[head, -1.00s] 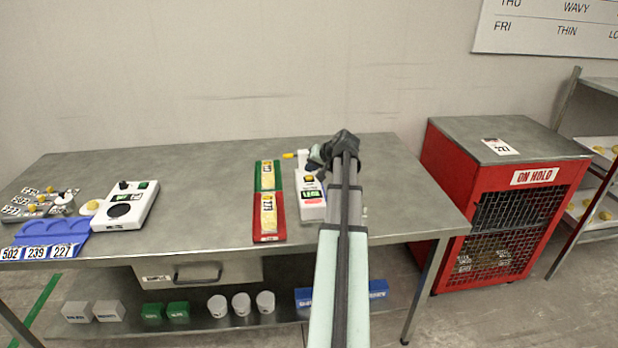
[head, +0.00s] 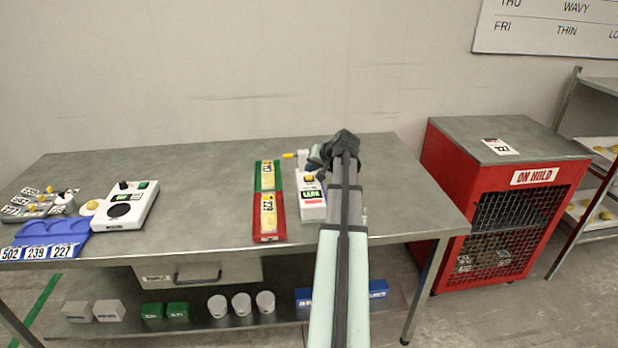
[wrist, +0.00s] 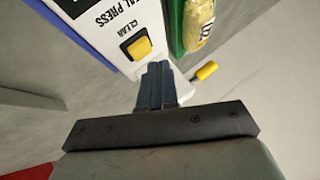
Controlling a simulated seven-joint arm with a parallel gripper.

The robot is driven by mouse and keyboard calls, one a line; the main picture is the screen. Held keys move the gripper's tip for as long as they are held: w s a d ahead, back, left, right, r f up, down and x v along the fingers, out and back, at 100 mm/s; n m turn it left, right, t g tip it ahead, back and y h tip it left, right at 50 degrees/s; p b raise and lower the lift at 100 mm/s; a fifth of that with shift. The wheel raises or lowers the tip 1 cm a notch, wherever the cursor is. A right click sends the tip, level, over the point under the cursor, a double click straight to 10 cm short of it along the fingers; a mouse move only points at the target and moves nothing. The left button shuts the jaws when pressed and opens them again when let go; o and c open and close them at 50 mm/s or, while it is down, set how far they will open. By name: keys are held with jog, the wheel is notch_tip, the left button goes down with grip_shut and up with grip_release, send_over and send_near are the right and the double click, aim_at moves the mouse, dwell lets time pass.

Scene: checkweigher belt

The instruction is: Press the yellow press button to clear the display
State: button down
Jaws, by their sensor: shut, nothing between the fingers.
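The white press unit (head: 312,212) stands on the grey table, with a yellow button (head: 309,179) on its top face. A small lit green display (head: 311,194) sits below the button and seems to read "LEAK". In the wrist view, the square yellow button (wrist: 136,46) sits in a dark frame beside the word "CLEAR". My gripper (wrist: 155,72) is shut and empty, its fingertips close beside the button but not over its middle. I cannot tell whether they touch the unit. In the head view, my gripper (head: 318,162) is partly hidden by my arm.
A yellow-tipped lever (wrist: 205,71) sticks out close to my fingers. A green tray (head: 259,180) and a red tray (head: 262,238) holding yellow packs lie left of the unit. A white tester (head: 130,205) stands farther left. A red cage (head: 450,180) stands right of the table.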

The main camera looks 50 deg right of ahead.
aim_at(311, 177)
jog(key=shift+f, duration=0.15)
dwell(0.7)
jog(key=shift+f, duration=0.3)
jog(key=shift+f, duration=0.45)
dwell(1.1)
jog(key=shift+r, duration=0.9)
jog(key=shift+r, duration=0.1)
jog(key=shift+r, duration=2.4)
